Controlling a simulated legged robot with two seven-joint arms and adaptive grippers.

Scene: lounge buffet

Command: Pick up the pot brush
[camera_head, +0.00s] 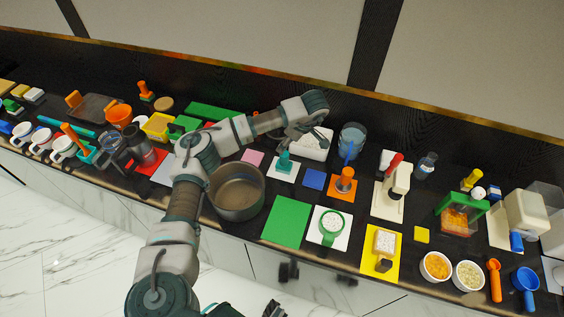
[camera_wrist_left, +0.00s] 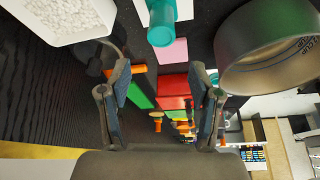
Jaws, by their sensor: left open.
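I cannot tell for sure which item is the pot brush. A teal upright piece (camera_head: 284,163) stands on a white square near my left gripper (camera_head: 292,136); it also shows at the top of the left wrist view (camera_wrist_left: 162,28). An orange-handled upright tool (camera_head: 346,177) stands on an orange square to its right. In the left wrist view, a dark curved item with an orange part (camera_wrist_left: 138,69) lies partly behind one finger. My left gripper (camera_wrist_left: 165,104) is open, with nothing held between its fingers. A dark shape at the bottom edge may be my right gripper (camera_head: 274,309).
A metal pot (camera_head: 237,190) stands left of the teal piece, below my left forearm. A white tray of pale bits (camera_head: 313,144) and a blue-filled glass (camera_head: 352,140) are close to the hand. The dark counter is crowded; a wall rises behind it.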

